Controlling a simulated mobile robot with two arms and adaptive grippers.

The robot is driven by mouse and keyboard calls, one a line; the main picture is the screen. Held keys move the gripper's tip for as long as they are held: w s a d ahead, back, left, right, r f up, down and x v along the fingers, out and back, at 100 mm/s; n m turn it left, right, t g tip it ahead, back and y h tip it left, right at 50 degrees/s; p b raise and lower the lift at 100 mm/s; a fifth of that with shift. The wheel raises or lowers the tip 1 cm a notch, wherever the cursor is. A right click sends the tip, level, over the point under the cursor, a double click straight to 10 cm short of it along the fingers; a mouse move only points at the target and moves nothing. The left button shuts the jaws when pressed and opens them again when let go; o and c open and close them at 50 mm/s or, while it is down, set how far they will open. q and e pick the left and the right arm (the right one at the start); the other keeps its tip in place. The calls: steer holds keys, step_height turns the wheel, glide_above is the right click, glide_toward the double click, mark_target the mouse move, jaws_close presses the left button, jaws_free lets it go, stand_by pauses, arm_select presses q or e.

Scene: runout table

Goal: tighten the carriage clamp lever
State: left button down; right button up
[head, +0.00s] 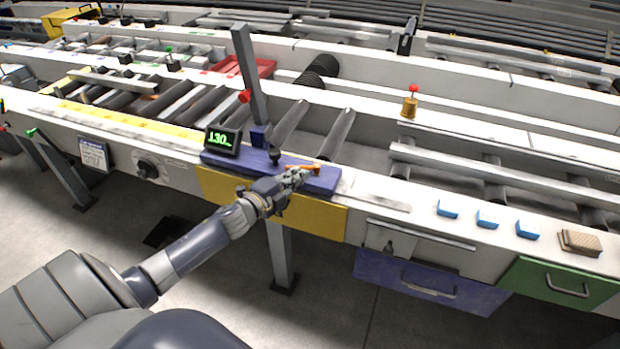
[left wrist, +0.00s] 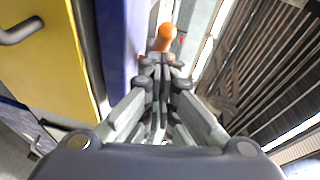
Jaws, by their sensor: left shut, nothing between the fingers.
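The clamp lever (head: 304,167) is a small orange handle on the blue carriage (head: 325,183), at the front edge of the runout table. In the left wrist view the orange lever (left wrist: 165,37) lies just beyond my fingertips, beside the blue carriage face (left wrist: 118,40). My left gripper (head: 299,175) is shut with nothing between its fingers; it also shows in the left wrist view (left wrist: 161,68). Its tips are at the lever, and I cannot tell whether they touch it. The gripper hides part of the lever in the head view. My right gripper is not in view.
A display (head: 222,140) with green digits stands on the carriage's left end, near a dark grey upright post (head: 249,75). A yellow panel (head: 320,217) is below the carriage. Blue blocks (head: 487,219) and a brown brush-like block (head: 580,242) lie on the right ledge.

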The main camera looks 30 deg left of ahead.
mark_target(289, 168)
arm_select(q)
steer(key=shift+w+a+f+m+h, duration=0.15)
steer(key=shift+a+m+h, duration=0.25)
steer(key=shift+h, duration=0.2)
steer(key=shift+w+a+r+m+h, duration=0.1)
steer(key=shift+a+m+h, duration=0.25)
steer(key=shift+h, duration=0.25)
steer(key=shift+w+a+b, duration=0.6)
steer(key=shift+a, duration=0.35)
steer(key=shift+w+a, duration=0.1)
